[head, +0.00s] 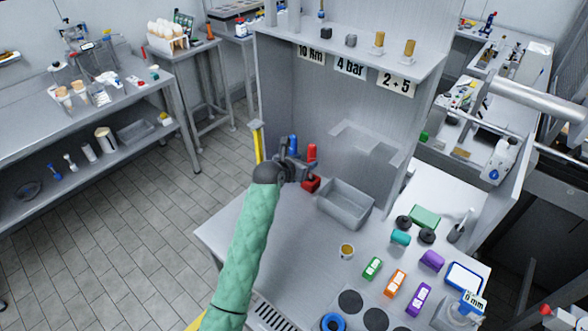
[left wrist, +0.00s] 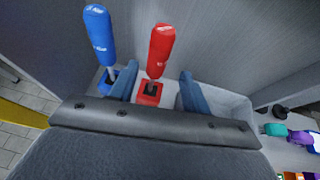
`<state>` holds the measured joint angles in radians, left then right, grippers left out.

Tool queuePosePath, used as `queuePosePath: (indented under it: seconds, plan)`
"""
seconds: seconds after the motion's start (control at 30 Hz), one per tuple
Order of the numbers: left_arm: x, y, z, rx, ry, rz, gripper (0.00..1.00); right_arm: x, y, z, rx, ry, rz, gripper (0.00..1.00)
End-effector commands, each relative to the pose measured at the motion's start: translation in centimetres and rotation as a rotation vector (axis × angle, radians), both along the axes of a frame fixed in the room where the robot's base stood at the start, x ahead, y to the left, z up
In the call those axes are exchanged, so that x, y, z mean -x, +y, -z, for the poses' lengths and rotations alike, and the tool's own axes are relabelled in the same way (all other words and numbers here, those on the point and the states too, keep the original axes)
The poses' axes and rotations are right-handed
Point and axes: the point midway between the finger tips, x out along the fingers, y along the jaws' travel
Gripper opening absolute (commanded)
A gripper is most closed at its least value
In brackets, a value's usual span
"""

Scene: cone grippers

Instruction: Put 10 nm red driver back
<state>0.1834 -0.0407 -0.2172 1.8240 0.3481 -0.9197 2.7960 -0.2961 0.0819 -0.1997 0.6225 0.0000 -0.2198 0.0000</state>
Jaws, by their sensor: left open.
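The red driver (head: 312,152) stands upright over a red base (head: 310,184) at the back left of the workbench. In the left wrist view the red driver (left wrist: 161,46) rises from the red base (left wrist: 149,93), its lower end at the dark socket. A blue driver (head: 293,144) stands just left of it, also in the left wrist view (left wrist: 100,35). My left gripper (head: 294,168) is open and close in front of the drivers. In its wrist view the two fingers (left wrist: 157,85) lie on either side of the red driver, with no visible grip. My right gripper is out of view.
A grey open bin (head: 345,206) stands right beside the red base. A back panel and a shelf (head: 350,50) with labels, including "10 Nm", rise behind. Coloured blocks and a small cup (head: 346,251) lie to the right. The bench front left is clear.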

Motion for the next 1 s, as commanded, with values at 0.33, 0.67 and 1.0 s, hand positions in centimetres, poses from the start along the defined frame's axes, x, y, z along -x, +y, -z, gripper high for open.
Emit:
queuePosePath:
  seconds: [0.33, 0.67, 1.0]
  plan:
    - [4.7, 2.7, -2.3, 0.001, -0.003, -0.001, 0.48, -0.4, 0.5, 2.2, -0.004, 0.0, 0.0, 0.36]
    - [6.0, 3.4, -3.2, 0.0, 0.0, 0.0, 0.48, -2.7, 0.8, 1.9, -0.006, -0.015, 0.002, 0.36]
    - [5.9, 3.4, -3.2, -0.001, 0.0, 0.0, 0.48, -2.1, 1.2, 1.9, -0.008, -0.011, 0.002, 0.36]
